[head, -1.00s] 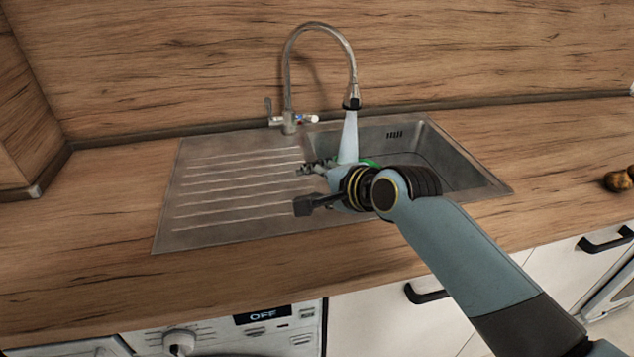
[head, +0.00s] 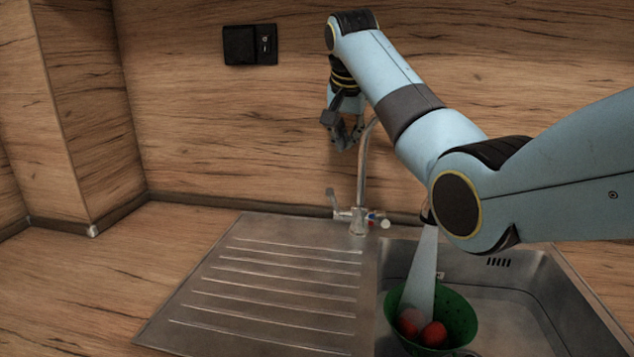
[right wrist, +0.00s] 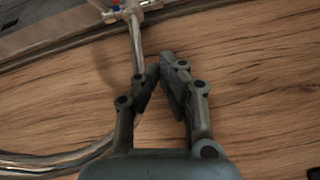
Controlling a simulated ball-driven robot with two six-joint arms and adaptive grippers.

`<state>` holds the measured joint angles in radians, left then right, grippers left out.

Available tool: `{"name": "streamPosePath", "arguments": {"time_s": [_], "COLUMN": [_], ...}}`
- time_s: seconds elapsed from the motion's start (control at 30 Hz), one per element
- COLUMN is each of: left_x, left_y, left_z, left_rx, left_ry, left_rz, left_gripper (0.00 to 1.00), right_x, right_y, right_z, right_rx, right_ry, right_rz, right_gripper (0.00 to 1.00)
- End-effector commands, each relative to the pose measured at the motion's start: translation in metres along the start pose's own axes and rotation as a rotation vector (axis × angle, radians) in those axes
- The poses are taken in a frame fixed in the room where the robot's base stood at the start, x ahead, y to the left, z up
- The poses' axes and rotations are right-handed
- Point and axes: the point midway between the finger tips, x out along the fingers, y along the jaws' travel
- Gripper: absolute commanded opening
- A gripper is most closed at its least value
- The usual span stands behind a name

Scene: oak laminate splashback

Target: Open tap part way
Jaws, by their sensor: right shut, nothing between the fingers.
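The chrome tap (head: 358,220) stands behind the sink, with a lever (head: 333,197) on its left and a knob (head: 384,223) with red and blue marks on its right. Water (head: 425,262) runs from its spout, which my arm mostly hides. My right gripper (head: 345,143) is shut and empty, pointing down just left of the tall tap pipe, well above the lever. In the right wrist view the shut fingers (right wrist: 160,68) are near the tap pipe (right wrist: 137,32), and the tap base shows at the top edge. My left gripper is not in view.
A green colander (head: 462,318) with red round items (head: 433,334) sits in the sink bowl (head: 520,305) under the stream. The ridged drainboard (head: 270,290) is clear. A black socket (head: 250,45) is on the wooden splashback. A wooden side wall (head: 85,110) stands at left.

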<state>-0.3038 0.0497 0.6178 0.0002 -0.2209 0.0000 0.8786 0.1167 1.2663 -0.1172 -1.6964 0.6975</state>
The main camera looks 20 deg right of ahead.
Motion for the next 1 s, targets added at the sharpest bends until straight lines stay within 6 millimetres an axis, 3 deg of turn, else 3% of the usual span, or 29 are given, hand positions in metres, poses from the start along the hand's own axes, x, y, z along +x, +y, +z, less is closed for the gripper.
{"name": "streamPosePath", "arguments": {"time_s": [0.17, 0.4, 0.7, 1.0], "left_x": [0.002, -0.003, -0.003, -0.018], "left_y": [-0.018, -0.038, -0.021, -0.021], "left_z": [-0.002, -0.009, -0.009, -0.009], "left_rx": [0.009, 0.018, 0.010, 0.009], "left_ry": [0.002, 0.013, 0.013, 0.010], "left_rz": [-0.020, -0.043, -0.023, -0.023], "left_gripper": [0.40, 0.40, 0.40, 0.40], "right_x": [-0.006, 0.033, 0.091, 0.097], "right_y": [0.004, 0.006, 0.007, 0.007], "right_z": [-0.009, -0.008, -0.007, 0.028], "right_rx": [-0.016, -0.015, -0.014, -0.014], "right_ry": [-0.012, -0.013, -0.012, -0.010], "right_rz": [0.037, 0.037, 0.034, 0.031], "right_gripper": [0.00, 0.00, 0.00, 0.00]}}
